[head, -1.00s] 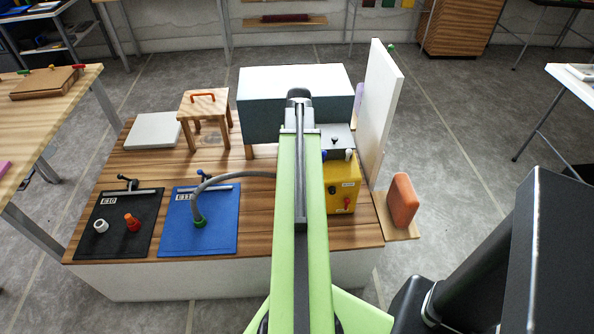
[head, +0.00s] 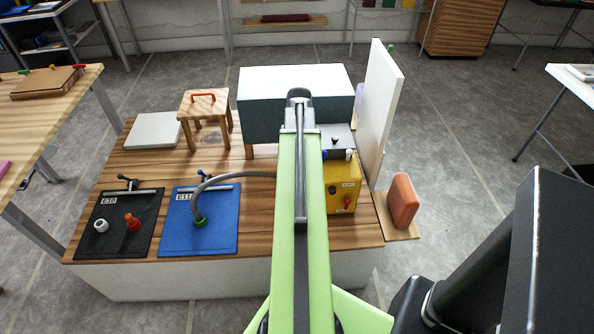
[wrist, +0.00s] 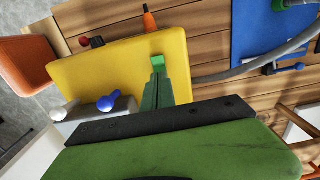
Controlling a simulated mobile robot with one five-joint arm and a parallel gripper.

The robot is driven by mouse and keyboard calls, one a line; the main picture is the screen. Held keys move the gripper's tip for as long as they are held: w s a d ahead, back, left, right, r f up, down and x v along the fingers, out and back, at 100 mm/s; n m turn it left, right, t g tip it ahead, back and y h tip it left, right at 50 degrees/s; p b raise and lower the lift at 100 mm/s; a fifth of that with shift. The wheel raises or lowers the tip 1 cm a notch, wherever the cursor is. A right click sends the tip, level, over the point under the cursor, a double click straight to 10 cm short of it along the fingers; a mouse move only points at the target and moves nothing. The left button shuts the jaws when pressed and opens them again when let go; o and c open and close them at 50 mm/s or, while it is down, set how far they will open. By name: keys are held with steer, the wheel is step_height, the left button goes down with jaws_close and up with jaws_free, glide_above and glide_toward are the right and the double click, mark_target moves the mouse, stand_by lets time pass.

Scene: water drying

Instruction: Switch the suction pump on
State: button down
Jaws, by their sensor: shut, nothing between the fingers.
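The suction pump looks to be the yellow box (head: 345,182) on the wooden bench, partly hidden behind my arm in the head view. A red knob (head: 347,203) is on its front side; it also shows with a black base in the wrist view (wrist: 85,41). The wrist view shows the box's yellow top (wrist: 110,68), an orange pointed part (wrist: 149,20) at its edge, and blue (wrist: 108,101) and white (wrist: 60,112) knobs behind. My gripper (wrist: 158,68) is shut and empty over the box; I cannot tell if it touches. My arm hides it in the head view.
A grey hose (head: 238,175) runs from behind my arm to a green fitting (head: 200,222) on the blue mat (head: 180,245). An orange block (head: 402,201) and a tall white panel (head: 380,105) stand at the right. A blue-grey box (head: 262,105) stands behind.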

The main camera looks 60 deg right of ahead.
steer(key=shift+f+b, duration=0.85)
step_height(320, 180, up, 7)
steer(key=p, duration=0.7)
stand_by(0.5)
